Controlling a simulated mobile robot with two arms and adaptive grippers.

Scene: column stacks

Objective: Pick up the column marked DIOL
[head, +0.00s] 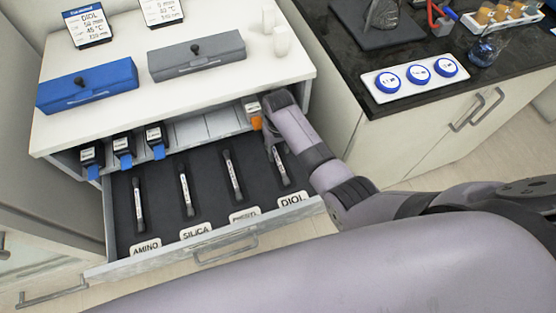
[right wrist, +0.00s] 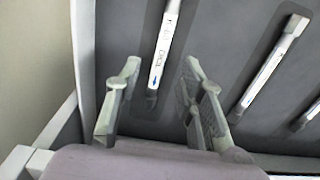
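The DIOL column (head: 282,172) is a slim white tube with dark lettering, lying in a dark slot at the right end of the open drawer (head: 160,262), above the DIOL label (head: 291,200). My right gripper (head: 275,150) is over its upper part and hides some of it. In the right wrist view the DIOL column (right wrist: 163,45) shows between the two spread fingers of the open right gripper (right wrist: 161,65), with a gap on each side. I cannot tell how high the fingers are above it. My left gripper is not in view.
Other columns lie to the left above the SILICA label (head: 196,230) and AMINO label (head: 145,247). The white countertop (head: 215,100) overhangs the drawer's back and carries a blue box (head: 88,85) and a grey box (head: 197,55). The drawer's side wall (right wrist: 85,50) is close to the gripper.

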